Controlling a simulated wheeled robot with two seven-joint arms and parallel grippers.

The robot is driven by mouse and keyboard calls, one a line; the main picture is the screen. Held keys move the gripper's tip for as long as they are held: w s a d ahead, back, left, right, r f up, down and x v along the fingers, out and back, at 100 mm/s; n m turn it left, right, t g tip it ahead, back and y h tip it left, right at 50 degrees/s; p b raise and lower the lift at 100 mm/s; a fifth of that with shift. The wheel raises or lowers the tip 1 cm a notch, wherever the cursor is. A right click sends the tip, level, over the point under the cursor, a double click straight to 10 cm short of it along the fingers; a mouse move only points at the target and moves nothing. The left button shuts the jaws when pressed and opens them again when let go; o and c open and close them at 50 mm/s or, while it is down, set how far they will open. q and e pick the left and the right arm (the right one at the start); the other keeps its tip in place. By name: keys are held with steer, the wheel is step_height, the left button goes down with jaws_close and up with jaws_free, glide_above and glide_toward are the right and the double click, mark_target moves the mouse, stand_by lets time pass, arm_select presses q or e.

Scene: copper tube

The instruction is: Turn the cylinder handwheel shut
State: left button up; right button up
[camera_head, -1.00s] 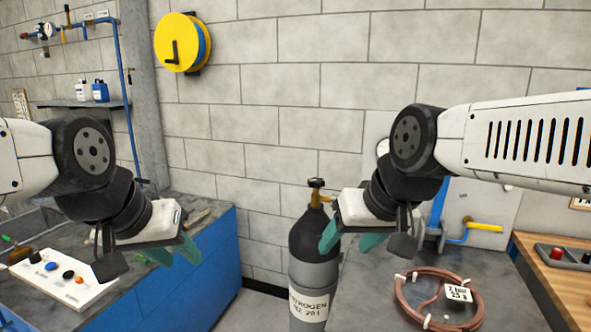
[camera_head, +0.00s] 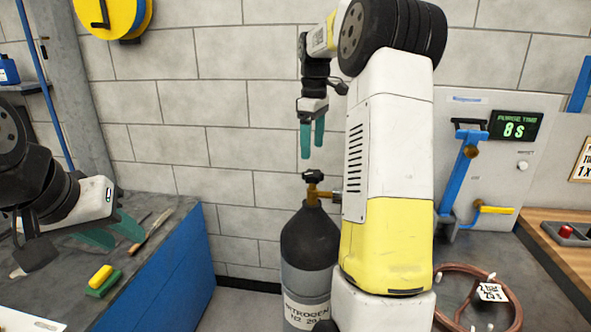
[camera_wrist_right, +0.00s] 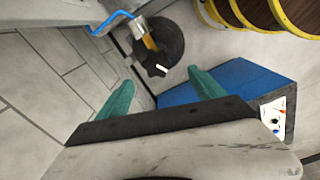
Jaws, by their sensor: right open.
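The nitrogen cylinder (camera_head: 309,245) stands upright against the wall, dark on top and grey below with a white label. Its small black handwheel (camera_head: 314,176) sits on top of a brass valve (camera_head: 317,193). My right gripper (camera_head: 312,155) points down just above the handwheel, open and empty, apart from it. In the right wrist view the handwheel (camera_wrist_right: 157,69) shows beyond the two green fingers (camera_wrist_right: 163,97), near the gap between them. My left gripper (camera_head: 110,240) is over the grey bench at left, its green fingers apart and empty.
A blue cabinet (camera_head: 160,275) with a grey top stands left of the cylinder.

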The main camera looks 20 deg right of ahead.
mark_target(313, 173)
steer(key=shift+w+d+f, duration=0.25)
steer(key=shift+w+f, duration=0.1)
steer(key=shift+f, duration=0.25)
step_height(313, 173, down, 7)
steer(key=shift+f, duration=0.1)
steer(key=shift+c, duration=0.2)
steer(key=c, duration=1.3)
